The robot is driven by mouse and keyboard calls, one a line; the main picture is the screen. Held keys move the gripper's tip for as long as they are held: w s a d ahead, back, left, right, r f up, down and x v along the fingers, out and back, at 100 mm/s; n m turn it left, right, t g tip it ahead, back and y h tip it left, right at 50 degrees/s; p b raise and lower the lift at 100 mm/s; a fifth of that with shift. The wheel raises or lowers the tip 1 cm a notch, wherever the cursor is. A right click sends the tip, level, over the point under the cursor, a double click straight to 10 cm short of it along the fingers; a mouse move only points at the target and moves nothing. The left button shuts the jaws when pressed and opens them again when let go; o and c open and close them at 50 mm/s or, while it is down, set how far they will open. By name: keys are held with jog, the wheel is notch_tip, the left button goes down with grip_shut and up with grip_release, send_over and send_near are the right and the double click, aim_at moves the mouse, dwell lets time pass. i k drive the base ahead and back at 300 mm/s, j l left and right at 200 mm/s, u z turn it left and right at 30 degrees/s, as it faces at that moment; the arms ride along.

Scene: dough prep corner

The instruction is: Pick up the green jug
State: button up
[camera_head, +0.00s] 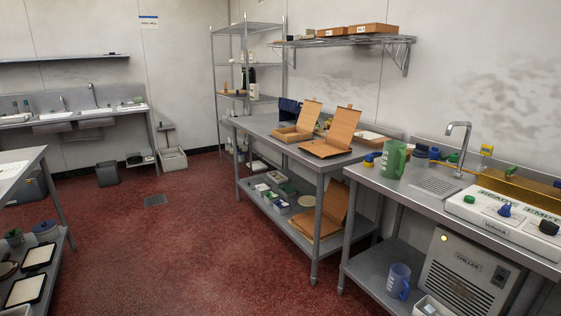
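The green jug (394,159) stands upright on the steel counter (407,188) at the right, near the counter's left end. It has pale markings on its side. The jug is close to several small blue and yellow items at its left and back. My gripper is not in view.
A sink tap (459,146) and a white control panel (503,217) are on the same counter, right of the jug. A table with open cardboard boxes (331,134) adjoins at the left. A blue jug (398,281) stands on the lower shelf. The red floor (190,240) is clear.

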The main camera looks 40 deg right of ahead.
aim_at(393, 165)
jog(key=i+j+z, duration=0.1)
jog(key=i+z, duration=0.35)
jog(key=i+j+z, duration=0.3)
jog(key=i+z, duration=0.15)
jog(key=i+j+z, duration=0.4)
jog(key=i+j, duration=0.1)
jog(key=i, duration=0.05)
